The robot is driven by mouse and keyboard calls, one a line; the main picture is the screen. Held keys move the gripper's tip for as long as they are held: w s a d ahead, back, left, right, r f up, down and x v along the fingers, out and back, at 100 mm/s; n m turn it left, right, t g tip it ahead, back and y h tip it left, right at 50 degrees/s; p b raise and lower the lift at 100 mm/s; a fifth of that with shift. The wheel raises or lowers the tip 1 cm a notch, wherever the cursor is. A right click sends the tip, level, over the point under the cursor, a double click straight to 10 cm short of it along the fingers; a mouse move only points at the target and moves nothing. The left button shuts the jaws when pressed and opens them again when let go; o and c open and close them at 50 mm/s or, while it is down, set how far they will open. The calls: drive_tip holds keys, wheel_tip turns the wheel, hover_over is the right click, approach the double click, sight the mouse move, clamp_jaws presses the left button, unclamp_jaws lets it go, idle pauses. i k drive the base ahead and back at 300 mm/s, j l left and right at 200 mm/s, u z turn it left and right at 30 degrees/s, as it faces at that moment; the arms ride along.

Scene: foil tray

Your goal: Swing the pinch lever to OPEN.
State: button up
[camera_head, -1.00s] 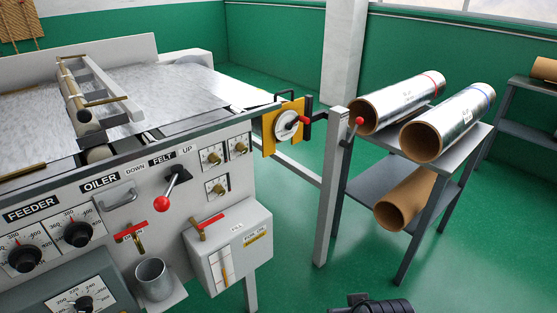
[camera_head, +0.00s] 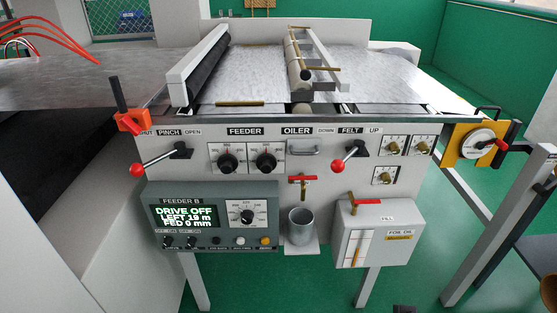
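The pinch lever (camera_head: 160,160) is a metal rod with a red ball knob (camera_head: 137,169) on the left of the machine's front panel. It runs from a dark pivot (camera_head: 181,150) down and to the left, its knob on the SHUT side. The label above it (camera_head: 168,132) reads SHUT, PINCH, OPEN. My gripper's fingers do not show. Only a small dark piece shows at the bottom edge, right of centre, too little to identify. Nothing is seen touching the lever.
The similar felt lever (camera_head: 349,157) points down-left. Below the pinch lever is the feeder display (camera_head: 184,216), reading DRIVE OFF, LEFT 19 m, FED 0 mm. A metal cup (camera_head: 300,227) and a foil oil box (camera_head: 376,235) project from the front. An orange clamp (camera_head: 131,121) sits at the corner.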

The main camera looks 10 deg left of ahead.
sight(137, 169)
drive_tip(key=u, duration=1.75)
